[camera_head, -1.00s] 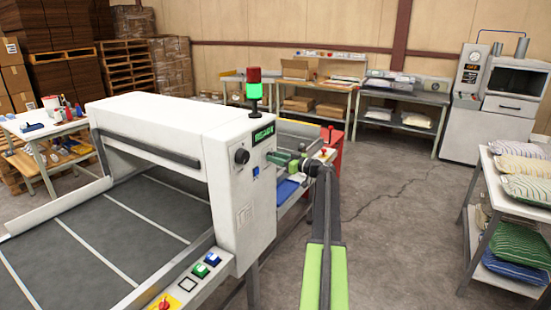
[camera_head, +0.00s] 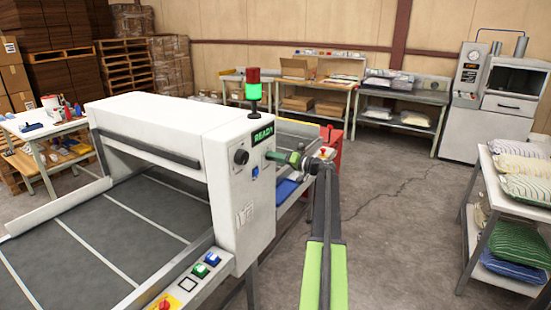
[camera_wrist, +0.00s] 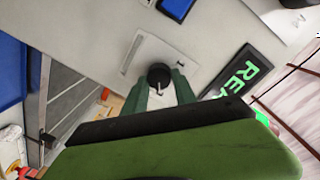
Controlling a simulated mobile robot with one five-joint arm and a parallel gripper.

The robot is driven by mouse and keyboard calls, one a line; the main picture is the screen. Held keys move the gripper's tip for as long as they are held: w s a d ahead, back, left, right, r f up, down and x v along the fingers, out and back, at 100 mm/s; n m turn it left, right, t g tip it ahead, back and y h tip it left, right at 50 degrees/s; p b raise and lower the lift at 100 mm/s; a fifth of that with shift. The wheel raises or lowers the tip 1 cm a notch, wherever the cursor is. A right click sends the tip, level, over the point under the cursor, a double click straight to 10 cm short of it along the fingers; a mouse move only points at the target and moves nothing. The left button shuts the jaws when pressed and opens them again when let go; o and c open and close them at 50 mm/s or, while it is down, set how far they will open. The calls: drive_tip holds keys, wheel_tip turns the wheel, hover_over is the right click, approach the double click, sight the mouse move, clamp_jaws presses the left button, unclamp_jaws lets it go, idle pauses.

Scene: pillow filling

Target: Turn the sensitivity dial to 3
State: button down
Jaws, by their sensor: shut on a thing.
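A small black dial (camera_wrist: 158,71) with a light pointer mark sits on a pale plate on the white machine's panel, below the green READY display (camera_wrist: 236,76). In the wrist view my gripper (camera_wrist: 160,86) has its green fingers shut on the dial's two sides. The pointer mark points down in that view. No scale numbers are readable. In the head view my gripper (camera_head: 273,157) is at the panel, and it hides the dial. The READY display also shows there (camera_head: 263,135).
Another black knob (camera_head: 241,157) and a blue switch (camera_head: 255,172) are close by on the same panel. The machine housing (camera_head: 160,125) stands left of my arm. A shelf with pillows (camera_head: 525,160) stands at right. Open floor (camera_head: 395,190) lies between.

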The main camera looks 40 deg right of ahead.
drive_tip(key=shift+m, duration=0.4)
drive_tip(key=c, duration=1)
unclamp_jaws()
drive_tip(key=f+p+v, duration=0.1)
drive_tip(key=v, duration=1.6)
drive_tip(key=shift+s+r, duration=0.2)
drive_tip(key=shift+r, duration=0.3)
drive_tip(key=shift+d, duration=0.1)
